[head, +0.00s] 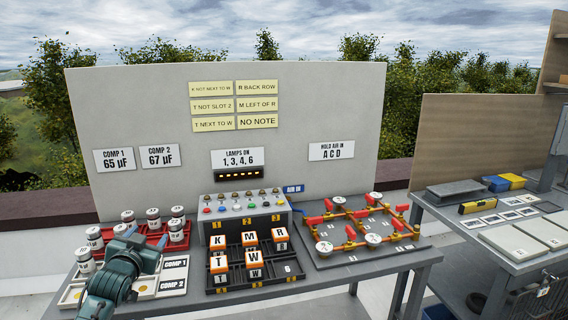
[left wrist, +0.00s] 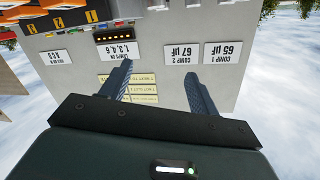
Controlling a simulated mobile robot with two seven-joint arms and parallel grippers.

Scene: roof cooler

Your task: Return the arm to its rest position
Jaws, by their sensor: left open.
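My left arm's teal gripper body (head: 125,262) shows at the lower left of the head view, over the white COMP tray (head: 172,285). In the left wrist view, which is upside down, my left gripper (left wrist: 155,75) has its two dark fingers wide apart with nothing between them. The grey back panel (left wrist: 185,30) with its labels shows beyond the fingers. The fingertips are hard to make out in the head view. My right gripper is in neither view.
White canisters stand in and near a red rack (head: 150,240) at the left. Lettered orange-and-white blocks sit in a black rack (head: 235,285) beside a lamp box (head: 245,204). A pipe board (head: 395,255) with red handles lies right of it. Another bench (head: 480,225) stands further right.

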